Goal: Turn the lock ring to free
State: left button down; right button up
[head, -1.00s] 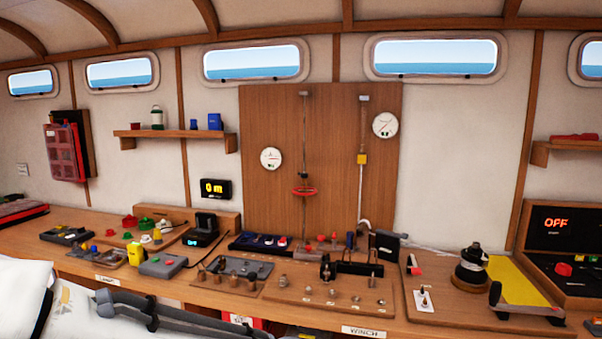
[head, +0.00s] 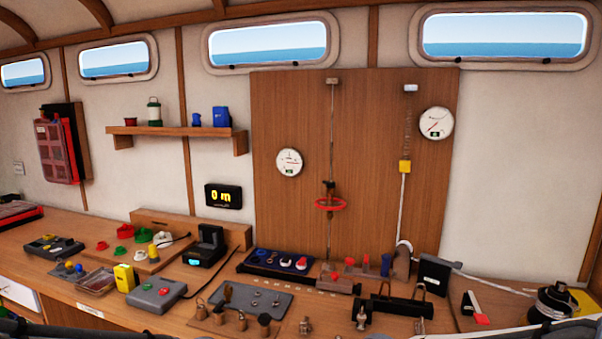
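I cannot tell for sure whether this is the lock ring, and no free or locked mark is readable. A dark winch drum (head: 552,302) with a pale line stands at the right end of the bench. Neither gripper shows in the head view. Only dark parts of my arms show along the bottom edge.
The bench carries several fittings, including a yellow box (head: 124,277), a grey box (head: 157,294), a blue tray (head: 275,263) and a black bracket (head: 395,306). Two gauges hang on the panel. A shelf (head: 175,131) is on the left wall. The air before the panel looks clear.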

aim_at(329, 184)
jog(key=z, duration=0.2)
jog(key=i, duration=1.05)
jog(key=z, duration=0.4)
